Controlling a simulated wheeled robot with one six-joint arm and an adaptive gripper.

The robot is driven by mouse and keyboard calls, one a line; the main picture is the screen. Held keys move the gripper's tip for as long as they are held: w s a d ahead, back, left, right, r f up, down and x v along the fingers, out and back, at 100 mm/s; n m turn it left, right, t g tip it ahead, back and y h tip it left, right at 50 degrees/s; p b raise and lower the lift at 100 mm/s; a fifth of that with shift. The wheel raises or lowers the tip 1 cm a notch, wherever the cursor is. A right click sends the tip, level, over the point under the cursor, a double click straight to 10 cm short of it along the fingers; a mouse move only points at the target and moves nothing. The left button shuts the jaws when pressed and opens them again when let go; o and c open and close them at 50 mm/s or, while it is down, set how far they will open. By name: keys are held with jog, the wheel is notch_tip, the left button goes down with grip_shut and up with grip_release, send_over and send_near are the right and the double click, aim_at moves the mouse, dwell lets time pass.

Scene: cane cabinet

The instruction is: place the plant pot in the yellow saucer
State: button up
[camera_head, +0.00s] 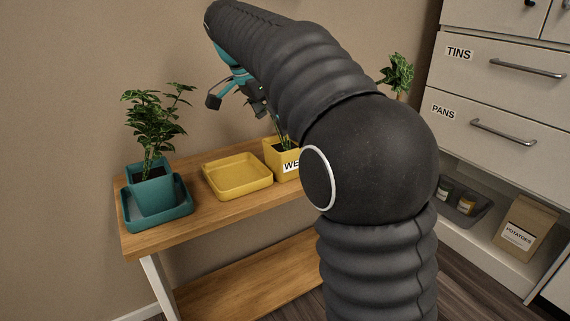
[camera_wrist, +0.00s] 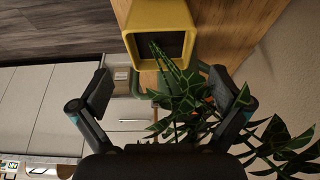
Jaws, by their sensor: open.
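The square yellow saucer (camera_head: 238,190) lies empty on the wooden bench, left of a yellow plant pot (camera_head: 272,161). The yellow pot stands upright on the bench; its label begins "WE" and my arm hides its right part. The yellow pot also shows at the top of the wrist view (camera_wrist: 160,11), with leaves reaching down between my fingers. My gripper (camera_head: 236,104) is open above the bench, over the saucer and yellow pot area; it also shows in the wrist view (camera_wrist: 163,91). It holds nothing, though leaves hang between the fingers.
A teal pot (camera_head: 152,193) with a plant sits in a teal saucer (camera_head: 129,214) at the bench's left end. More leaves (camera_head: 397,74) show behind my arm. A drawer cabinet (camera_head: 500,95) stands right, with a potatoes bag (camera_head: 524,229) on its lower shelf.

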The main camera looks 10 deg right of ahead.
jog(key=shift+b+x, duration=0.85)
jog(key=shift+x, duration=2.35)
jog(key=shift+r, duration=0.15)
jog(key=c, duration=1.5)
